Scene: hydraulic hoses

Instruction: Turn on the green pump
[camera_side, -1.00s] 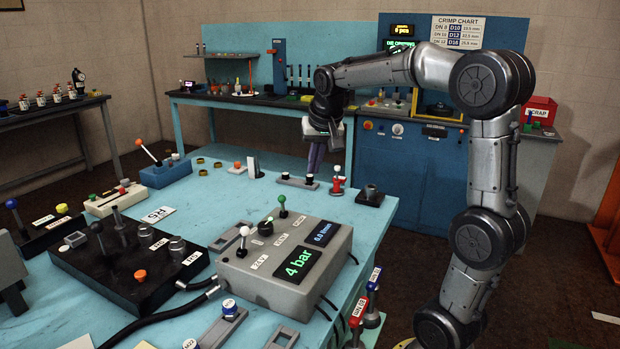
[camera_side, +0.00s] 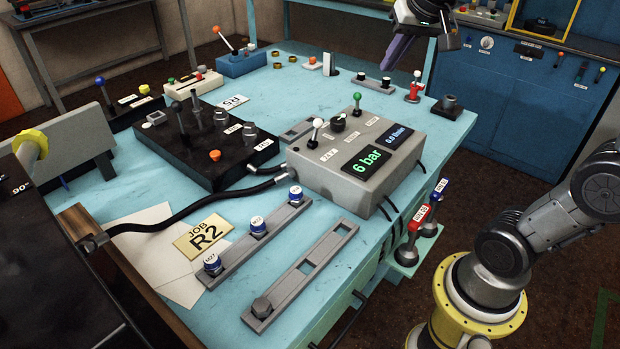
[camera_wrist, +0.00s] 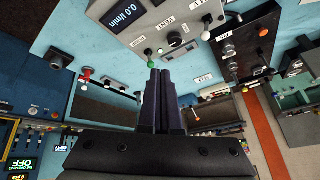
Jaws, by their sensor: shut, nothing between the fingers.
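The green-knobbed lever (camera_side: 357,98) stands at the far edge of the grey control box (camera_side: 305,170), beside a black knob (camera_side: 338,124) and a white-knobbed lever (camera_side: 317,122). The box reads 6 bar (camera_side: 367,160) and 0.0 l/min (camera_side: 396,135). My gripper (camera_side: 386,64) is above the table's far side, beyond the box, its purple fingers pointing down. In the wrist view my fingers (camera_wrist: 160,72) are together and empty. The green knob (camera_wrist: 148,52) shows just past their tips there; whether they touch it, I cannot tell.
A small red-based lever (camera_side: 416,86) and a dark socket block (camera_side: 449,103) stand right of the box. A black hose (camera_side: 190,214) runs from the box's left side. Left is a black valve block (camera_side: 190,145).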

